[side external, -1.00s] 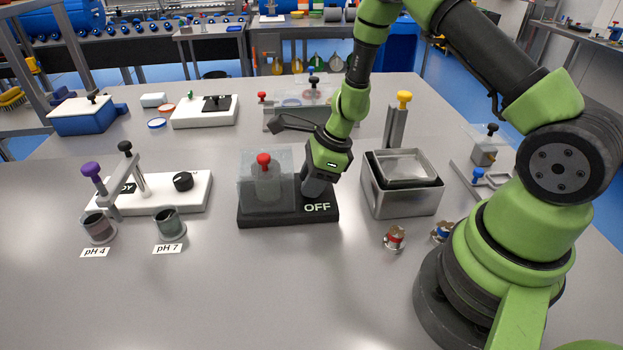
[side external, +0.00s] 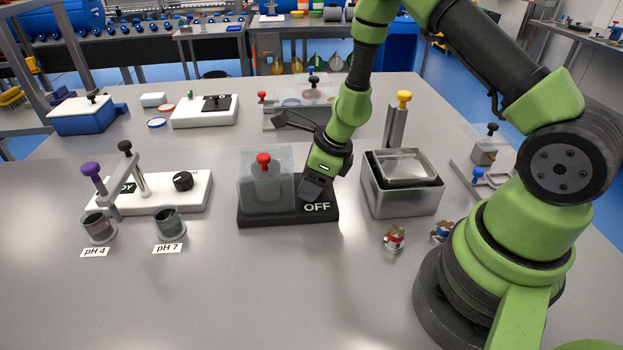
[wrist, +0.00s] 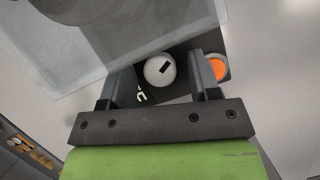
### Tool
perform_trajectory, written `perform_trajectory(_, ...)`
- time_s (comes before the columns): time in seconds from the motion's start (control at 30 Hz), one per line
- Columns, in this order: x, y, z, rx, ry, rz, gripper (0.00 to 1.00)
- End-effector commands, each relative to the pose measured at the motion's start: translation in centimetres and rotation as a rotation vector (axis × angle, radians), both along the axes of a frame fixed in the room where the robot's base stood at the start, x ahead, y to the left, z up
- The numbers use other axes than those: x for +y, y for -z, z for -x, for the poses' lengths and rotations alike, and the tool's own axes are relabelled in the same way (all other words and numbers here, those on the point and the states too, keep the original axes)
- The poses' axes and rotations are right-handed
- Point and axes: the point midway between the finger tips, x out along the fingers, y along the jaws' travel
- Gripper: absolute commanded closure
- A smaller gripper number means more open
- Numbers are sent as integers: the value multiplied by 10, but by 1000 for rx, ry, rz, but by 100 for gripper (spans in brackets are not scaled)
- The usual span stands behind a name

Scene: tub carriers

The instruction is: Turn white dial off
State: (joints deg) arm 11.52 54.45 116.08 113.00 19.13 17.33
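The white dial (wrist: 159,70) is round with a short black mark that lies slanted in the wrist view. It sits on the black base (side external: 250,218), which carries white "OFF" lettering (side external: 317,207). My gripper (wrist: 164,80) is open. Its two fingers stand on either side of the dial, with visible gaps between them and the dial. In the side external view my gripper (side external: 311,188) is low over the right part of the base and hides the dial.
A clear box (side external: 262,170) with a red-knobbed grey piece stands left of my gripper. An orange round part (wrist: 218,68) lies just beyond the right finger. Nested metal tubs (side external: 402,204) stand close on the right.

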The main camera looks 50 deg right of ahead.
Motion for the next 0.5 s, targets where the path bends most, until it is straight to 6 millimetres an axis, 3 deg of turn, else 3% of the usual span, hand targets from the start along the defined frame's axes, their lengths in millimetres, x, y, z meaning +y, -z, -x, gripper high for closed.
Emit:
perform_trajectory(0.27,0,-4,1,0,0,-1,42)
perform_trajectory(0.5,-8,-37,12,-5,0,0,42)
